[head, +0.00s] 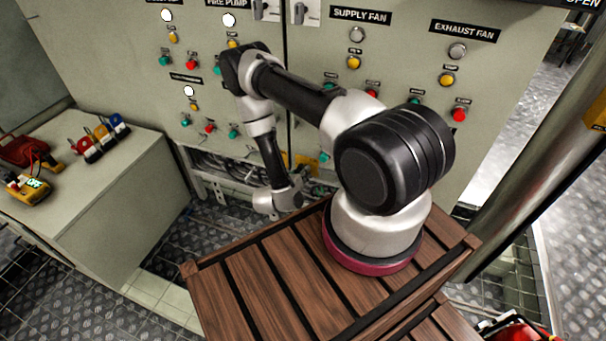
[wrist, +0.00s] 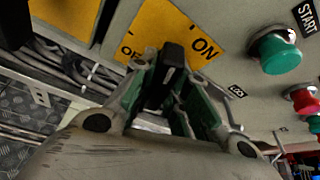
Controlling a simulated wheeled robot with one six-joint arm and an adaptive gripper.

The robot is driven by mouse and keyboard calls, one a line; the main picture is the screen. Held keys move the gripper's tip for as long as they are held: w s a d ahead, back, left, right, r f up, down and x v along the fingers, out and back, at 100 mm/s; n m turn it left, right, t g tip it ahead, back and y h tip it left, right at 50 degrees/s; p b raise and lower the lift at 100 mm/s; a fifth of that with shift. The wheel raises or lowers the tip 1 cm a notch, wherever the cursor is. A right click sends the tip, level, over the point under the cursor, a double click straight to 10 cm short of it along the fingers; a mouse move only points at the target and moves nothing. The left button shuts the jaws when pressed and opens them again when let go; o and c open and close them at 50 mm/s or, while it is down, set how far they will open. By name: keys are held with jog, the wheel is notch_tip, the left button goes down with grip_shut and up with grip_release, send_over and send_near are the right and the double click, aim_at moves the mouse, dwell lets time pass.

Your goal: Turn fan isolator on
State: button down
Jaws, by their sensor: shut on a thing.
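The fan isolator has a yellow plate (wrist: 165,28) with the labels OFF and ON, seen in the wrist view. Its black handle (wrist: 172,60) stands between my gripper's fingers. The handle lies between the two labels, with ON close on its right and the partly covered OFF on its left. My gripper (wrist: 168,82) is shut on the handle, its green-lined fingers on both sides. In the head view, a yellow plate (head: 303,160) shows low on the panel behind my arm; the gripper itself cannot be made out there.
A green START button (wrist: 275,55) and a red button (wrist: 303,100) sit right of the isolator. Cables (wrist: 75,65) run in an open bay at left. The grey control panel (head: 395,75) carries several buttons and lamps. A bench (head: 110,190) with padlocks and a meter stands left.

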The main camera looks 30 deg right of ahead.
jog(key=shift+m+t+y, duration=0.6)
jog(key=shift+m+y, duration=0.1)
jog(key=shift+m, duration=0.6)
jog(key=c, duration=1.4)
grip_release()
jog(key=v, duration=1.2)
